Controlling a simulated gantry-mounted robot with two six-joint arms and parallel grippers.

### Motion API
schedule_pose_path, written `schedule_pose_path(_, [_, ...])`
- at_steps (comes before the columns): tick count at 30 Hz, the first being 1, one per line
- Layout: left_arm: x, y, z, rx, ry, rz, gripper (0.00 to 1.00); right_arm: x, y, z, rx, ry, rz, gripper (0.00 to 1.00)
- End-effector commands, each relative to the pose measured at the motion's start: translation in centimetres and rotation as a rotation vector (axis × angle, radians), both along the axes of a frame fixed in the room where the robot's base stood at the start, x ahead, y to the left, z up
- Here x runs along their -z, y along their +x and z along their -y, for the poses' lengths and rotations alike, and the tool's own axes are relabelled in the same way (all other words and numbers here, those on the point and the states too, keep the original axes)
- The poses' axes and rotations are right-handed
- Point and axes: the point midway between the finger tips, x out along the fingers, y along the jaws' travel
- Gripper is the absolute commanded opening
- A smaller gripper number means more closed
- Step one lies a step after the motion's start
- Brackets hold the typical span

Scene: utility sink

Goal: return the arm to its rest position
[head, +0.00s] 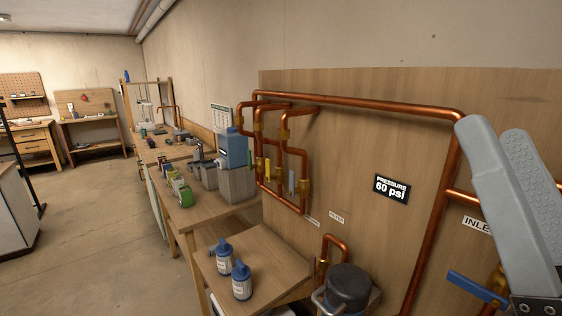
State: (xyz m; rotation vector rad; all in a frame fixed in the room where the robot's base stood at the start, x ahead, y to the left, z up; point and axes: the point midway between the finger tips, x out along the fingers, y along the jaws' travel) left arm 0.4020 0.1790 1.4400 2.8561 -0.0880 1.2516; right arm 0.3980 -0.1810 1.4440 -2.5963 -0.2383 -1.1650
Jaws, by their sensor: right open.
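My right gripper (500,165) is at the right edge of the head view. Its two grey fingers stand upright and apart, with nothing visible between them. It hangs in front of the plywood panel (340,140), over part of the copper pipes near the "INLET" label. My left gripper is not in the view.
Copper pipes (365,105) run across the panel. A blue lever handle (478,288) is just below the right gripper. A dark round-topped canister (347,288) and two blue-and-white bottles (241,282) stand lower down. A workbench (180,228) holds tools. Open floor (95,230) lies left.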

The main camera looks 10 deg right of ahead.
Motion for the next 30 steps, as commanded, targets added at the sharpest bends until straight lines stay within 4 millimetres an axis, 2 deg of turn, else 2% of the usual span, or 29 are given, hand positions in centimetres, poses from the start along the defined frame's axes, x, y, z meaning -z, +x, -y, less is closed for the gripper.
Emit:
schedule_pose_path(2, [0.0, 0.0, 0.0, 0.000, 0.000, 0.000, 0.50, 0.4, 0.4, -0.3, 0.144, -0.148, -0.013, 0.76])
schedule_pose_path(3, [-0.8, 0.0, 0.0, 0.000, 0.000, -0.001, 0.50, -0.4, 0.4, -0.3, 0.218, -0.214, -0.010, 0.76])
schedule_pose_path(4, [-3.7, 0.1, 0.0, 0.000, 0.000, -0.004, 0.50, -3.5, 0.3, -0.3, 0.210, -0.204, -0.009, 0.76])
schedule_pose_path(8, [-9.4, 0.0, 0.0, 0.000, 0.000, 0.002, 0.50, -8.9, 0.4, -0.2, 0.206, -0.201, -0.011, 0.76])
schedule_pose_path(12, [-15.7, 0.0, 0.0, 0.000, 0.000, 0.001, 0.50, -15.2, 0.4, -0.2, 0.206, -0.199, -0.011, 0.76])
schedule_pose_path(15, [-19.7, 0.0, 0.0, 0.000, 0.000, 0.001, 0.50, -19.3, 0.4, -0.2, 0.206, -0.199, -0.011, 0.76])
schedule_pose_path(18, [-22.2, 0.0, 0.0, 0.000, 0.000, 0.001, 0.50, -21.8, 0.4, -0.2, 0.206, -0.199, -0.011, 0.76])
schedule_pose_path(22, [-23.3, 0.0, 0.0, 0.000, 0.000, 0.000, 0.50, -22.9, 0.4, -0.2, 0.207, -0.199, -0.011, 0.76])
schedule_pose_path(30, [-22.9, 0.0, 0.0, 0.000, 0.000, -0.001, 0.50, -22.5, 0.4, -0.2, 0.207, -0.199, -0.011, 0.76])
